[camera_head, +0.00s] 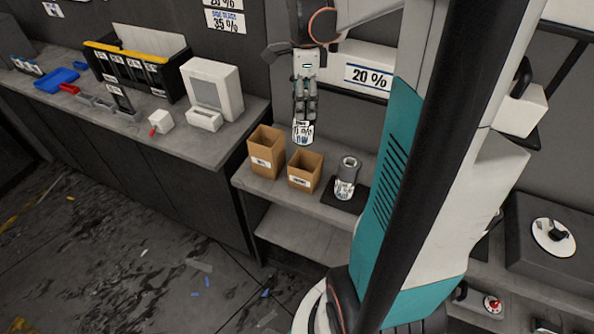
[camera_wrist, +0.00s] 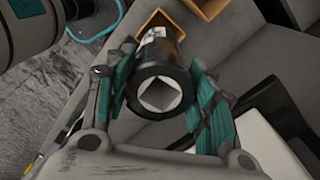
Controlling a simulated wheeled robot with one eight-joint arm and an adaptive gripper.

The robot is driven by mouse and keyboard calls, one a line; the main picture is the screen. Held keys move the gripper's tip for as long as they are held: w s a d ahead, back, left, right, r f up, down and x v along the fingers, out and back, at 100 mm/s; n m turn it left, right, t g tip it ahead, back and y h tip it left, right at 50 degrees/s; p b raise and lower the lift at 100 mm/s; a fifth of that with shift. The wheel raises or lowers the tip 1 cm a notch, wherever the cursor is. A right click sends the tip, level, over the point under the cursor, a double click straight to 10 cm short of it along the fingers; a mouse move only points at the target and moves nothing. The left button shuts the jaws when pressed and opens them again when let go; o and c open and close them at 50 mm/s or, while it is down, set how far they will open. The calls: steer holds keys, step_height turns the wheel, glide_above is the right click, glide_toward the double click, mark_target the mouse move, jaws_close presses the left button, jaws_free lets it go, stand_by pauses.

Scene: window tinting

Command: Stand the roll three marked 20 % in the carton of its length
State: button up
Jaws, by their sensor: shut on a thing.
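My gripper (camera_head: 305,108) is shut on a roll (camera_head: 303,132), held upright above the shelf near the two cartons. The roll's white label bears a % mark, but its number is too small to read surely. In the wrist view the roll (camera_wrist: 145,94) shows its dark end with a pale, square-looking core between the teal finger pads. A taller brown carton (camera_head: 262,164) stands at left on the shelf. A shorter brown carton (camera_head: 301,184) stands to its right. Both have white labels I cannot read. The roll is apart from and above both cartons.
Another roll (camera_head: 346,179) stands on a dark mat right of the shorter carton. A "20 %" sign (camera_head: 368,78) is on the wall behind. The left counter (camera_head: 160,135) carries bins and a white device. My column blocks the shelf's right part.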

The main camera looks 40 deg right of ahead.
steer(key=m, duration=0.1)
steer(key=b, duration=0.5)
glide_toward(306, 153)
steer(key=s+a+f, duration=0.2)
steer(key=f, duration=0.1)
steer(key=s+a+f, duration=0.1)
steer(key=f, duration=0.1)
steer(key=shift+f, duration=0.2)
steer(key=o, duration=1.2)
steer(key=shift+f+b, duration=0.2)
steer(key=shift+b, duration=0.15)
steer(key=o, duration=0.5)
steer(key=shift+c, duration=0.2)
steer(key=shift+r, duration=0.1)
